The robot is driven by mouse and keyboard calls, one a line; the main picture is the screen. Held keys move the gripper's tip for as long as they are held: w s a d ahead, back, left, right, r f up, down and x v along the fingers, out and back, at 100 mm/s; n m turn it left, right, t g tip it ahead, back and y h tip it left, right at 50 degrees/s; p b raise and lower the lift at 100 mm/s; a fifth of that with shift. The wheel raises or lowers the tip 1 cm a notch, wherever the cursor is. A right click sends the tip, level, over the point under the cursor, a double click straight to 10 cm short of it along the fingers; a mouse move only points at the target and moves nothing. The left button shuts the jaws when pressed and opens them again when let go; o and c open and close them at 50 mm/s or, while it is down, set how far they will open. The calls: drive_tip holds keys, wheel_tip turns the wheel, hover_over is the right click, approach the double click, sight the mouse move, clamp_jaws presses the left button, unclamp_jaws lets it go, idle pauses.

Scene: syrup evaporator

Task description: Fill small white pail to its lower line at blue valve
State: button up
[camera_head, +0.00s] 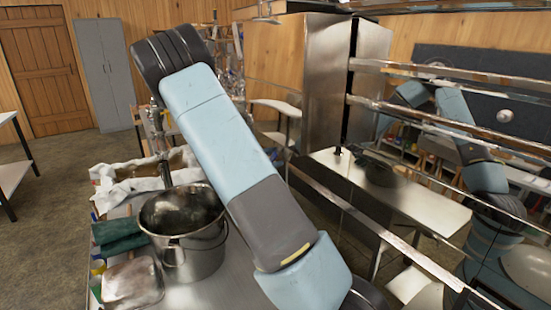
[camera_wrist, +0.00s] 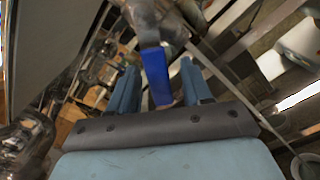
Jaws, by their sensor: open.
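A blue valve handle (camera_wrist: 155,72) shows in the wrist view, a flat bar hanging from a metal fitting (camera_wrist: 150,18). My gripper (camera_wrist: 159,68) is open, with one finger on each side of the handle. I cannot tell whether either finger touches it.
A large steel pail (camera_head: 184,258) stands on a metal table, beside dark green cloths (camera_head: 118,235), a metal scoop-like pan (camera_head: 132,284) and a white towel (camera_head: 135,187). Shiny steel panels and rails (camera_head: 440,122) fill the right and mirror my arm. Open floor (camera_head: 50,180) lies at left.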

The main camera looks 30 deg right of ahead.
drive_tip(key=shift+c, duration=0.4)
clamp_jaws()
